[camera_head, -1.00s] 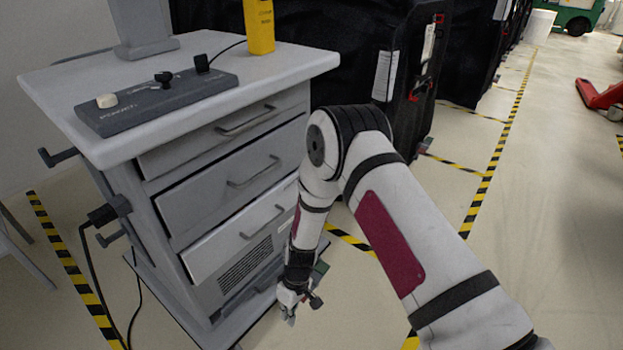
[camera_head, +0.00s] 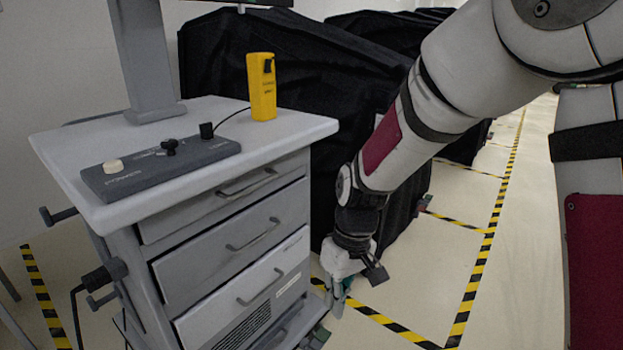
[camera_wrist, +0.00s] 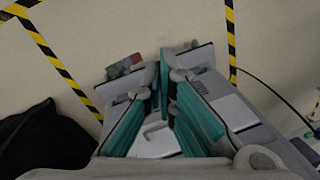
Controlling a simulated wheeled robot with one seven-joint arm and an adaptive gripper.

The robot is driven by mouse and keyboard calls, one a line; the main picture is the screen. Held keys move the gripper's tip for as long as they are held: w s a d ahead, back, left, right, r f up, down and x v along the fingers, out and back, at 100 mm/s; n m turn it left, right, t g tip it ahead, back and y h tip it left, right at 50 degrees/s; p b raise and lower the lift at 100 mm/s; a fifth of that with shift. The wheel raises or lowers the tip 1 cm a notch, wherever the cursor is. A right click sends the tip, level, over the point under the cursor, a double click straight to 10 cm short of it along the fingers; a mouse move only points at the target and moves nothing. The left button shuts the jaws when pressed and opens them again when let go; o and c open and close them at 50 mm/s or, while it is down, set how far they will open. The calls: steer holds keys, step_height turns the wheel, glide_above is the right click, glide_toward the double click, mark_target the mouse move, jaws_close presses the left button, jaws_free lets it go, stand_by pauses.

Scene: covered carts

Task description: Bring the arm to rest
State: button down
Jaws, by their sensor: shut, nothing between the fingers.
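My gripper (camera_head: 338,303) hangs pointing down at the right side of the grey drawer cart in the head view, in front of the black covers. Its fingers are together with nothing between them. I cannot tell how close the gripper is to the cart's side.
The drawer cart (camera_head: 228,250) bears a control panel (camera_head: 160,165) and a yellow device (camera_head: 261,88). Black covered carts (camera_head: 300,75) stand behind. Yellow-black tape (camera_head: 478,265) marks the floor; bare floor lies to the right.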

steer(key=s+d+r+m, duration=0.3)
steer(key=s+d+r, duration=0.6)
steer(key=s+r, duration=0.45)
steer(key=s+d+r+m+t+h, duration=0.15)
steer(key=s+d+m, duration=0.3)
steer(key=s, duration=1.05)
step_height(320, 180, up, 30)
steer(key=d+t+p, duration=0.1)
steer(key=t+p, duration=0.2)
steer(key=p, duration=2.4)
steer(key=shift+w+f+n+t, duration=0.2)
steer(key=shift+n+t, duration=0.15)
steer(key=shift+n, duration=0.1)
steer(key=c, duration=2.3)
jaws_free()
